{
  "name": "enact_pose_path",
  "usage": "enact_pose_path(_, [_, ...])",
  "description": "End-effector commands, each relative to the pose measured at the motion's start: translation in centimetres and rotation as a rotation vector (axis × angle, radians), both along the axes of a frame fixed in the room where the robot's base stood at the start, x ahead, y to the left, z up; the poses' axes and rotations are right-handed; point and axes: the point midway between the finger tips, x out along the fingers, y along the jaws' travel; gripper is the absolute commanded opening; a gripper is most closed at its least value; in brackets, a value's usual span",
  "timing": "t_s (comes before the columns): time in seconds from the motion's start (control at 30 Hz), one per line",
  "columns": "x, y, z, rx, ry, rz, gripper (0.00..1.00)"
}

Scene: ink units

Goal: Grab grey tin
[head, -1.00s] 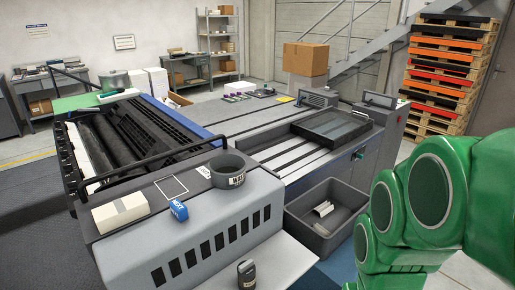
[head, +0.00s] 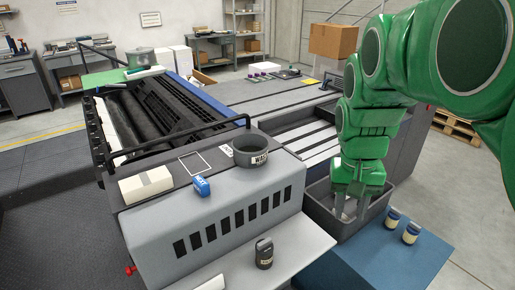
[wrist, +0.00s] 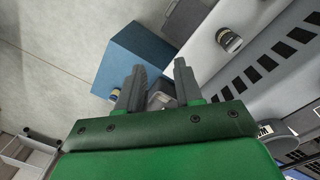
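A dark grey tin (head: 264,253) with a pale label stands upright on the light front shelf of the machine in the head view. It also shows in the wrist view (wrist: 230,40), to the right of the fingers. My gripper (head: 350,208) points down over the grey crate, to the right of and farther back than the tin. In the wrist view my gripper (wrist: 157,76) has its two fingers apart with nothing held between them.
A grey crate (head: 320,222) stands beside the machine. Two labelled tins (head: 391,220) (head: 411,232) stand on a blue surface (head: 385,262). A dark round waste container (head: 251,151), a blue item (head: 202,187) and a pale box (head: 146,185) sit on the machine top.

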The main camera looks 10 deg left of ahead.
Motion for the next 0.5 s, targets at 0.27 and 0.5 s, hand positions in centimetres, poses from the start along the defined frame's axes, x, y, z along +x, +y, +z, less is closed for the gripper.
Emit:
enact_pose_path(0.27, [7.5, 3.3, 1.1, -0.014, -0.050, 0.002, 0.35])
enact_pose_path(0.5, [13.3, 6.7, 1.5, -0.020, -0.088, 0.003, 0.35])
